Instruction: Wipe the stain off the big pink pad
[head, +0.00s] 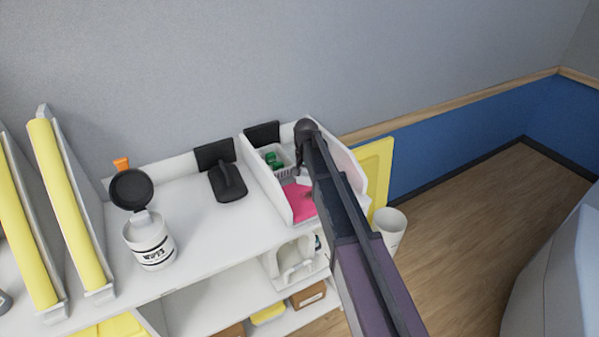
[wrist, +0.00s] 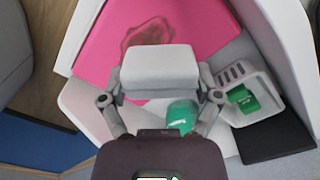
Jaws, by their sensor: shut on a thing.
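The big pink pad (head: 298,204) lies in a white-walled tray on the counter, partly hidden by my arm. In the wrist view the pink pad (wrist: 205,22) fills the top, with a dark reddish stain (wrist: 147,33) on it. My gripper (wrist: 160,95) is shut on a pale grey-white block (wrist: 160,66), perhaps a folded wipe. The block overlaps the lower edge of the stain in this view; I cannot tell whether it touches the pad. In the head view my gripper (head: 303,172) is small and partly hidden over the tray.
A basket (head: 275,158) with green items stands behind the pad. A green item (wrist: 181,112) also shows below the block. A wipes canister (head: 150,243) with its lid open stands left on the counter. A black holder (head: 228,182) sits between. Tray walls (head: 270,185) flank the pad.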

